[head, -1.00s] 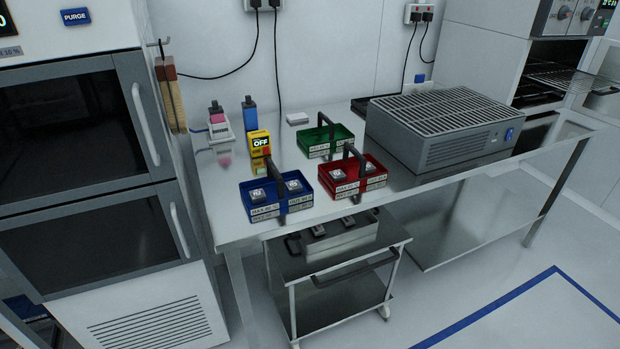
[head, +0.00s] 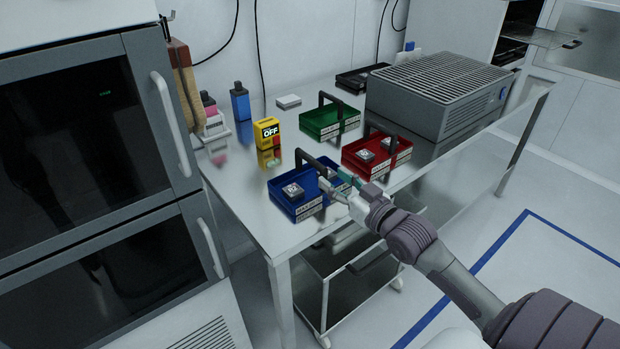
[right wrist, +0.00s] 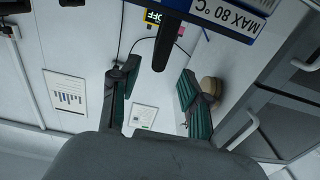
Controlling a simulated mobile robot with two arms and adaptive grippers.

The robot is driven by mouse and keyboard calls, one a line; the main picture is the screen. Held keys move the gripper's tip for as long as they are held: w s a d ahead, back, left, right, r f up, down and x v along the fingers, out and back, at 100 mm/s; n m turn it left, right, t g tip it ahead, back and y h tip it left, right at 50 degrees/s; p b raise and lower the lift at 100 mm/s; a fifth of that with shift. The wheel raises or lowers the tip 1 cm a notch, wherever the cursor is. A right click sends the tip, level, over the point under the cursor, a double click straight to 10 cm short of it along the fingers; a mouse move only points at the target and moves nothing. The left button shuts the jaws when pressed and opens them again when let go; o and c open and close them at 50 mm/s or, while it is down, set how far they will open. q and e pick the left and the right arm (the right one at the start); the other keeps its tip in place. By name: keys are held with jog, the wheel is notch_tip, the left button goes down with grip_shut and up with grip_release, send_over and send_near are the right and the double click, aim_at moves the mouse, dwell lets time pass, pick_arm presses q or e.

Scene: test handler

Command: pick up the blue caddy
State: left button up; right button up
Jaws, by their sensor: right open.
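The blue caddy (head: 298,211) stands on the metal table near its front left corner, with a dark handle and small chips in it. It also shows at the top of the right wrist view (right wrist: 240,18). My right gripper (head: 335,181) is at the right side of the blue caddy, close to its handle, and covers part of its right end. In the right wrist view my right gripper (right wrist: 160,80) is open. The dark handle end (right wrist: 161,55) shows between and beyond the fingers; I cannot tell whether they touch it. My left gripper is not in view.
A red caddy (head: 359,164) stands close to the right of my gripper, a green caddy (head: 316,126) behind. A yellow box marked OFF (head: 266,131) is behind the blue caddy. A grey grated unit (head: 435,98) fills the right of the table (head: 255,224). A cart stands below.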

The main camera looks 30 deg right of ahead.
aim_at(311, 157)
jog(key=w, duration=0.4)
jog(key=shift+w+a, duration=0.1)
jog(key=shift+a, duration=0.2)
jog(key=w, duration=0.2)
jog(key=w+p, duration=0.1)
jog(key=w, duration=0.2)
jog(key=shift+w+r, duration=0.2)
jog(key=shift+w, duration=0.1)
jog(key=shift+s, duration=0.1)
grip_shut()
jog(key=shift+r, duration=0.1)
